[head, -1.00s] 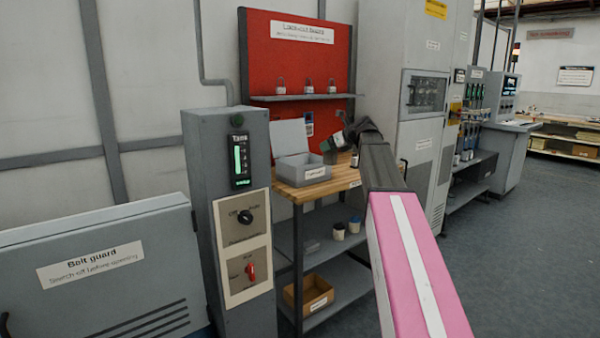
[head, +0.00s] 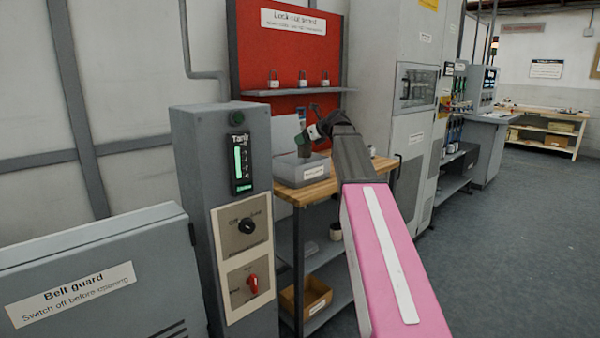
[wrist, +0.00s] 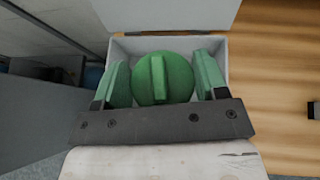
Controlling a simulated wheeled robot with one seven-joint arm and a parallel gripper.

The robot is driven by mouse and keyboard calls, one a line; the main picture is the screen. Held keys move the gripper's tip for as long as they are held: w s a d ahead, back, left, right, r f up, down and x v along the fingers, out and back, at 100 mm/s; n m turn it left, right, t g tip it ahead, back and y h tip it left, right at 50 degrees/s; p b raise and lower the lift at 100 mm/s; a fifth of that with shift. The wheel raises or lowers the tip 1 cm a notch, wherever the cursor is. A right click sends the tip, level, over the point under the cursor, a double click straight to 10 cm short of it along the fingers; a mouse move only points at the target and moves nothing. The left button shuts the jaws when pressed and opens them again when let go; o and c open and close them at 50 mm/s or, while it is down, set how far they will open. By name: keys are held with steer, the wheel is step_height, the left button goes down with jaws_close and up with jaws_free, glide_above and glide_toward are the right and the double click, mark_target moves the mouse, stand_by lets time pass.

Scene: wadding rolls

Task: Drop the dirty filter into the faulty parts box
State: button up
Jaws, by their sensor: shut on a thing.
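My gripper (wrist: 163,76) is shut on a round green-capped part with a raised ridge, which I take to be the dirty filter (wrist: 178,82). In the head view my gripper (head: 304,137) is small and dark, with the filter's dark body (head: 303,148) hanging beneath it. The filter is above an open grey box (head: 290,174) with its lid raised, on the wooden bench top. In the wrist view the box (wrist: 124,46) lies behind and below the fingers. Its white label is too small to read. The filter's underside is hidden in the wrist view.
A red lockout board (head: 290,55) with padlocks stands behind. A grey control post (head: 195,190) stands left of the bench. A tan box (head: 315,292) is on the bottom shelf, a pale cup (head: 336,232) above it.

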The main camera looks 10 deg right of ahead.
mark_target(305, 146)
steer(key=shift+f, duration=1.7)
steer(key=o, duration=1)
steer(key=shift+o, duration=0.2)
steer(key=v, duration=1.1)
